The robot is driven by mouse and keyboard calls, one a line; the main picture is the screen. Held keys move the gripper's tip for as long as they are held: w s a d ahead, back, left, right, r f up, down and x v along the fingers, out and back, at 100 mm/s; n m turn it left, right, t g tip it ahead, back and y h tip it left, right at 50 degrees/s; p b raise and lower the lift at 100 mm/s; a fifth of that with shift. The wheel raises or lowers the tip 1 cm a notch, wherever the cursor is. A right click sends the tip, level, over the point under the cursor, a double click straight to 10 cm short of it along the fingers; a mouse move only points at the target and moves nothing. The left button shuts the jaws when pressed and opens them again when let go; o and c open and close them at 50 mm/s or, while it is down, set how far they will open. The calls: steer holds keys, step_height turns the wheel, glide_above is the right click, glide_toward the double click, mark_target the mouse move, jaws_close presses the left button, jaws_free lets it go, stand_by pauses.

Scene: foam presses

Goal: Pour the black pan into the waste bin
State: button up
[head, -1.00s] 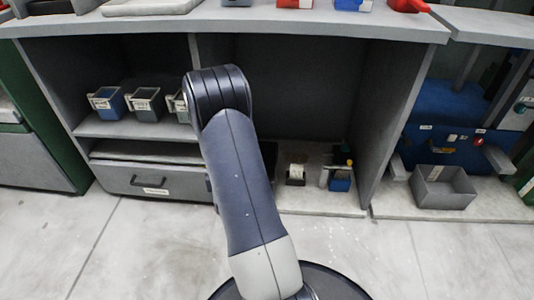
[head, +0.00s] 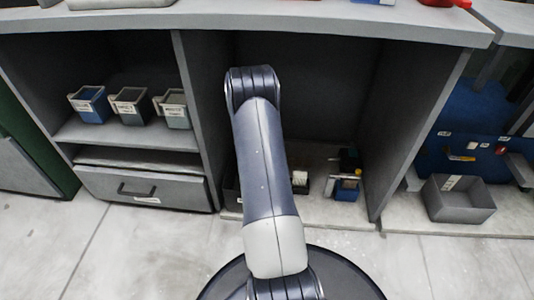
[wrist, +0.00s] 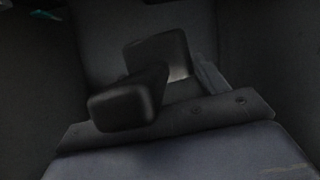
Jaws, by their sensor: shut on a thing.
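In the wrist view the two dark finger pads of my gripper (wrist: 145,80) are close together and shut on a dark thing, probably the black pan. Its outline is too dark to tell apart. In the head view my arm reaches up and away toward the open bay, and its bend hides the gripper and whatever it holds. No waste bin can be named for sure. An open grey box (head: 460,213) stands low at the right, below the blue machine.
Three small labelled bins, blue (head: 91,107), dark (head: 132,108) and grey-green (head: 173,112), stand on the left shelf above a drawer (head: 145,188). Small items (head: 345,187) sit low in the middle bay. A counter edge (head: 250,20) runs above. Upright panels bound the bay. The floor in front is clear.

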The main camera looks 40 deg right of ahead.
steer(key=shift+w+f+n+g+h, duration=0.1)
steer(key=shift+f+n+g+h, duration=0.25)
steer(key=shift+n, duration=0.25)
steer(key=shift+a+r+n+g+h, duration=0.15)
steer(key=shift+n+g+h, duration=0.1)
steer(key=shift+n, duration=0.45)
steer(key=shift+w+r+n+h+p, duration=0.1)
steer(key=shift+r+n+h+p, duration=0.1)
steer(key=shift+n+h+p, duration=0.35)
steer(key=w+f+n+h, duration=0.1)
steer(key=n, duration=0.3)
steer(key=w+a+n+h, duration=0.1)
steer(key=n+h, duration=0.1)
steer(key=n, duration=0.3)
steer(key=w+a+f+n+h+b, duration=0.1)
steer(key=n+h, duration=0.1)
steer(key=n, duration=0.2)
steer(key=shift+a+f+n+h, duration=0.25)
steer(key=shift+f, duration=0.1)
